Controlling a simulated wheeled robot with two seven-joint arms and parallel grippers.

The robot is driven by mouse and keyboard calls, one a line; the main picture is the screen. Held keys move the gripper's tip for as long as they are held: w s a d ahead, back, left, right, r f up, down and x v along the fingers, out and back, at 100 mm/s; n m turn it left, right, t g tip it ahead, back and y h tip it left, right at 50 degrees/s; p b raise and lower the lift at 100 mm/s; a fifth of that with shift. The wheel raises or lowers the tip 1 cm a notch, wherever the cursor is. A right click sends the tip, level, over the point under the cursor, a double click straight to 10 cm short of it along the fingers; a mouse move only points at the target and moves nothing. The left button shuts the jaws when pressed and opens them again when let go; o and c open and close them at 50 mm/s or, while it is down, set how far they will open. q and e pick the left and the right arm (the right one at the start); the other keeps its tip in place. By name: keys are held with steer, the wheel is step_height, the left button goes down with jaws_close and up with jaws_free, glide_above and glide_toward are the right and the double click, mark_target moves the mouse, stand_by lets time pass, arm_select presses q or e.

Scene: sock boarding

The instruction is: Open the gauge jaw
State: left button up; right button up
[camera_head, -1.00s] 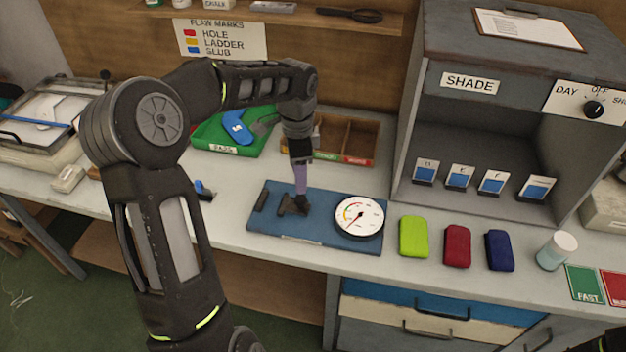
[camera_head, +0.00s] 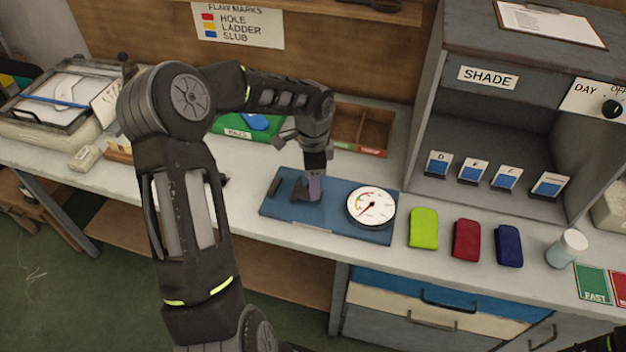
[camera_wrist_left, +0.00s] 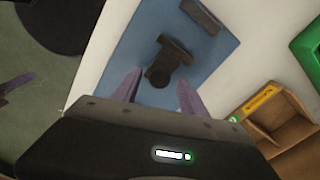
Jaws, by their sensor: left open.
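The gauge is a blue base plate (camera_head: 337,222) on the bench, with a round white dial (camera_head: 371,206) at its right. Its dark jaw parts (camera_head: 299,191) stand on the plate left of the dial. My left gripper (camera_head: 315,188) points down at these parts, partly hiding them. In the left wrist view its two purple fingers (camera_wrist_left: 158,86) are apart, with a dark jaw knob (camera_wrist_left: 160,72) showing between and just beyond their tips. Nothing is held, and contact cannot be told. A dark bar (camera_wrist_left: 200,15) lies at the plate's end. Purple finger-like pieces (camera_wrist_left: 17,83) at the left edge look like my right gripper.
Lime (camera_head: 424,228), red (camera_head: 467,240) and navy (camera_head: 509,245) blocks lie right of the gauge, near a jar (camera_head: 567,248). The shade cabinet (camera_head: 487,115) stands behind them. A green tray (camera_head: 232,127) and wooden box (camera_head: 372,125) are behind the gauge.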

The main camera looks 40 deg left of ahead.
arm_select(q)
steer(key=shift+f, duration=0.3)
jaws_close()
stand_by(0.4)
stand_by(0.9)
